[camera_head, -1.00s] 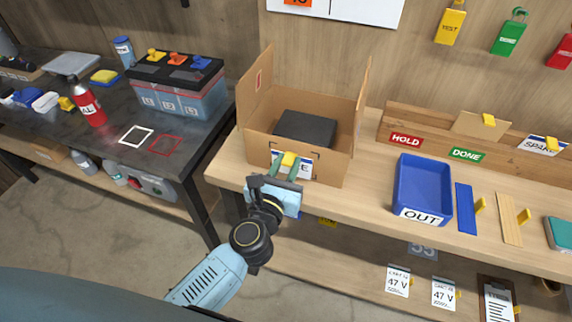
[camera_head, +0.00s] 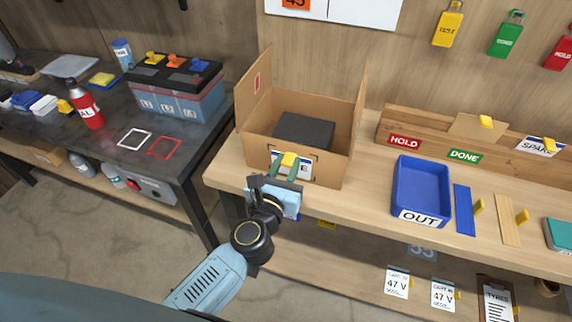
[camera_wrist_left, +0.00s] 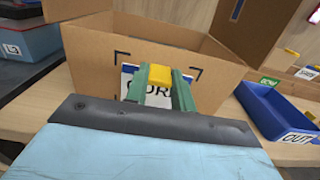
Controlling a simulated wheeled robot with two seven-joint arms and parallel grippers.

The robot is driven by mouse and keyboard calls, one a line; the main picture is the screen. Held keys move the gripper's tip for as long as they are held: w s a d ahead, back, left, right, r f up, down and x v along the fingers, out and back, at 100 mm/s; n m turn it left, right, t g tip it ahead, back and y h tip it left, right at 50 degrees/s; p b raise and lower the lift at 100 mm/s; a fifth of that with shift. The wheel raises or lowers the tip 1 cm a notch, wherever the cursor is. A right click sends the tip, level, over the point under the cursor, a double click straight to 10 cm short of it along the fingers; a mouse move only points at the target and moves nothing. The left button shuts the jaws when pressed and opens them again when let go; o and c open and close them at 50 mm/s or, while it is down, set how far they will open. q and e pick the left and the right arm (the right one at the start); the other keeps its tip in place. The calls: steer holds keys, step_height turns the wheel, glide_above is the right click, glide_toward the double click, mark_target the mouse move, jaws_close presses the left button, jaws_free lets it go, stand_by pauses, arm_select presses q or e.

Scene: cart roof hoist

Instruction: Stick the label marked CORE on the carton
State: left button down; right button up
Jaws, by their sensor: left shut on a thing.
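The open carton (camera_head: 325,166) stands on the wooden bench with a dark block inside. Black corner marks on its front wall also show in the left wrist view of the carton (camera_wrist_left: 95,75). My left gripper (camera_head: 285,168) is shut on the yellow tab of the white and blue CORE label (camera_wrist_left: 127,80). The label is upright at the carton's front wall, within the corner marks; I cannot tell whether it touches the wall. My right gripper is not in view.
A blue OUT tray (camera_head: 421,190) stands right of the carton, with HOLD (camera_head: 405,141) and DONE (camera_head: 464,155) signs behind. A SPARE label (camera_head: 541,146) leans at the far right. A dark table (camera_head: 120,165) with a battery (camera_head: 178,90) stands left.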

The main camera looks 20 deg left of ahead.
arm_select(q)
steer(key=shift+w, duration=0.25)
stand_by(1.2)
stand_by(0.3)
steer(key=c, duration=0.6)
jaws_free()
steer(key=shift+s, duration=0.1)
steer(key=shift+s+a+b, duration=0.1)
steer(key=shift+s+b, duration=0.2)
steer(key=shift+s, duration=3.1)
